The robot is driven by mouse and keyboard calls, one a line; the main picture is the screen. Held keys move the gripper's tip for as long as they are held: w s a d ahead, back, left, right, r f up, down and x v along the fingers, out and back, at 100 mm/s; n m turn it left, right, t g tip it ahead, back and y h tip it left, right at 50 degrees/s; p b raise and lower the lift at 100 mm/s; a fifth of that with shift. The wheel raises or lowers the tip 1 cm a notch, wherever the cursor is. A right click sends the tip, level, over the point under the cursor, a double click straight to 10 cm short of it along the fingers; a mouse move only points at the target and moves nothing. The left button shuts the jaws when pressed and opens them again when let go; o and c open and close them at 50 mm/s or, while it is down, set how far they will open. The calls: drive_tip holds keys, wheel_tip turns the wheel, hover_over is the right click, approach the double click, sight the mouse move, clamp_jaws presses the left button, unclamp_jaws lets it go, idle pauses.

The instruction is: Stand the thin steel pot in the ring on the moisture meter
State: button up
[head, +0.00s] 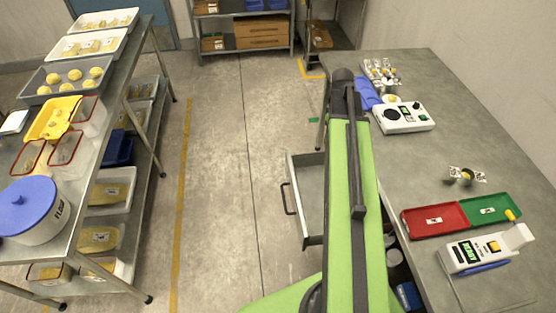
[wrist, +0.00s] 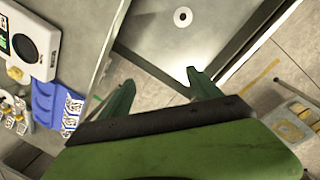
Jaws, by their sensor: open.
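The white moisture meter (head: 418,118), with a dark round ring (head: 391,114) on top, stands on the grey bench; it also shows at the left of the wrist view (wrist: 44,14). I cannot single out the thin steel pot for certain. Several small pots (head: 380,72) stand at the bench's far end and show in the wrist view (wrist: 17,115). My gripper (wrist: 160,88) is open and empty, its green fingers apart above the floor and open drawer; the arm hides it in the head view.
An open drawer (head: 311,215) juts from the bench; a pale disc (wrist: 183,17) shows in it. A blue holder (head: 366,93) lies beside the meter. A loaded rack stands left.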

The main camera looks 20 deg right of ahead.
drive_tip(key=a+m+y, duration=0.1)
drive_tip(key=a+m, duration=0.4)
drive_tip(key=a, duration=2.9)
drive_tip(key=shift+s+m+y, duration=0.3)
drive_tip(key=shift+s+m, duration=0.1)
drive_tip(key=shift+d+f, duration=0.1)
drive_tip(key=shift+d, duration=0.2)
drive_tip(key=shift+m, duration=0.4)
